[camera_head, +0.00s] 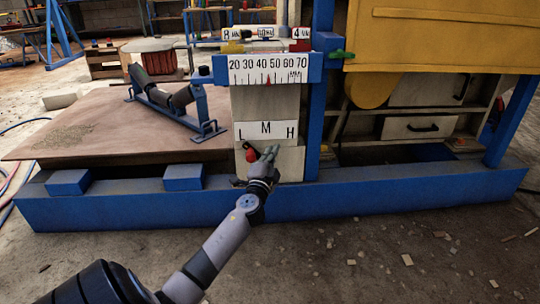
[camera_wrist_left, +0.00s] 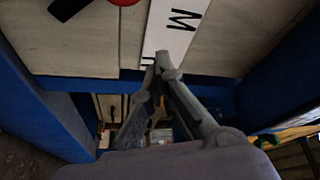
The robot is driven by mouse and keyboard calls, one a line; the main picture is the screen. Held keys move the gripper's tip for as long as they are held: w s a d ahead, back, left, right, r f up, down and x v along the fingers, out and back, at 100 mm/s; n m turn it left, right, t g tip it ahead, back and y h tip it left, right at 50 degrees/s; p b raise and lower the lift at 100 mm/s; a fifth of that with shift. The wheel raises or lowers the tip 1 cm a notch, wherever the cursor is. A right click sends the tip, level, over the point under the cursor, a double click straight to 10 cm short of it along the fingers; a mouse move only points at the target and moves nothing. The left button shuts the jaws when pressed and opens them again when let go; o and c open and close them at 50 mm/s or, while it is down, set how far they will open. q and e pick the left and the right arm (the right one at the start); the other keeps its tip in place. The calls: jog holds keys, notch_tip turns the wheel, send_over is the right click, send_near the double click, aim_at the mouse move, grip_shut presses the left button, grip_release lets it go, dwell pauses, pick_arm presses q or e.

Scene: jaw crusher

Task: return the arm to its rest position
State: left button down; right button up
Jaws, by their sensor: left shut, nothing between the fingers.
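My left arm reaches in from the lower left of the head view. Its gripper (camera_head: 269,153) is in front of the pale control panel, just below the white L-M-H plate (camera_head: 266,131). In the left wrist view the fingers (camera_wrist_left: 160,62) are together with nothing between them, and the plate (camera_wrist_left: 172,32) shows just beyond the tips. I cannot tell whether the tips touch the panel. A red knob (camera_head: 251,155) with a dark lever sits just left of the gripper; it shows at the top of the left wrist view (camera_wrist_left: 124,2). My right gripper is not in view.
A long blue base beam (camera_head: 330,199) runs across in front of the machine. A scale plate (camera_head: 268,69) is above the panel. A yellow housing (camera_head: 450,36) is at the upper right. A wooden platform (camera_head: 110,122) is at the left. The floor in front is open, with small debris.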

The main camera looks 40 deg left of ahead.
pick_arm(q)
jog(key=v, duration=0.9)
jog(key=shift+s+f+p, duration=0.2)
jog(key=shift+f+p, duration=0.2)
